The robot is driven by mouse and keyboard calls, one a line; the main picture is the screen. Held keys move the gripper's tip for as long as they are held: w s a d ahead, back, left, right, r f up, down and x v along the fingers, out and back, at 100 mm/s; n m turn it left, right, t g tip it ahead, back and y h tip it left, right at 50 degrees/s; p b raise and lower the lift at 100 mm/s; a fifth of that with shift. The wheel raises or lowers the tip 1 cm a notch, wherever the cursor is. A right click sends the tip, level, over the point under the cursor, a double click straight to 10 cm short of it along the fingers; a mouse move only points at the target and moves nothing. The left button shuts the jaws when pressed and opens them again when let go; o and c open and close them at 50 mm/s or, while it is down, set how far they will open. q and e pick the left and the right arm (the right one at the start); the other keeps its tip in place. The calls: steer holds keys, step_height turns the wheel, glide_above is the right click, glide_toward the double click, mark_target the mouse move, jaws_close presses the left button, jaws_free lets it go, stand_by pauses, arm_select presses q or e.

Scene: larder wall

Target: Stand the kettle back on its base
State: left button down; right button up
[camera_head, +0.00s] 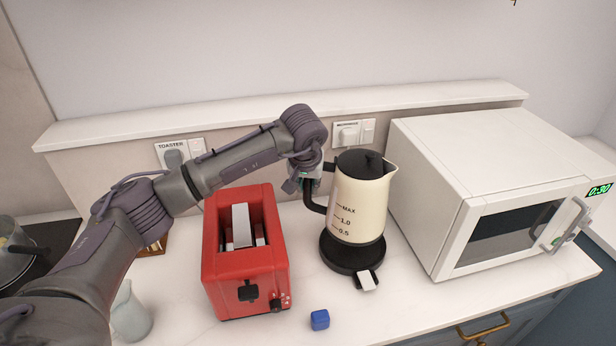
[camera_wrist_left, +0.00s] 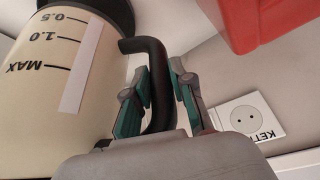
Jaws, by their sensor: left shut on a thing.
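The cream kettle (camera_head: 357,208) with a black lid and black handle is upright over its round black base (camera_head: 337,262) on the counter. Its dark bottom meets the base in the picture; I cannot tell whether it rests fully on it or is just above. A white-topped switch (camera_head: 367,281) juts from the base's front. My left gripper (camera_head: 308,182) is shut on the kettle's handle, on the kettle's left side. In the left wrist view, the fingers (camera_wrist_left: 158,95) stand on both sides of the black handle (camera_wrist_left: 159,72), with the kettle body (camera_wrist_left: 50,95) at left. My right gripper does not show.
A red toaster (camera_head: 245,272) stands left of the kettle, below my left arm. A white microwave (camera_head: 480,150) stands close on the right. A blue cube (camera_head: 320,320) lies in front. A pale jug (camera_head: 131,315) is at front left. Wall sockets and a ledge (camera_head: 280,110) are behind.

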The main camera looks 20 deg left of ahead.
mark_target(308, 201)
arm_select(q)
steer(key=shift+d+f, duration=0.1)
steer(key=shift+f, duration=0.15)
steer(key=shift+s+d+f, duration=0.1)
steer(key=shift+s+f, duration=0.15)
steer(key=shift+f+b, duration=0.3)
steer(key=shift+b, duration=0.1)
steer(key=shift+w+f+b, duration=0.1)
steer(key=shift+f+b, duration=0.3)
steer(key=shift+f, duration=0.45)
steer(key=shift+f+b, duration=0.45)
steer(key=shift+f, duration=0.95)
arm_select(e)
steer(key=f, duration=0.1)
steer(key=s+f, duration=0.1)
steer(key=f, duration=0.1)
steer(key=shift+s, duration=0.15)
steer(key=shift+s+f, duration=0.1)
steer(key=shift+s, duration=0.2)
arm_select(q)
steer(key=shift+b, duration=0.65)
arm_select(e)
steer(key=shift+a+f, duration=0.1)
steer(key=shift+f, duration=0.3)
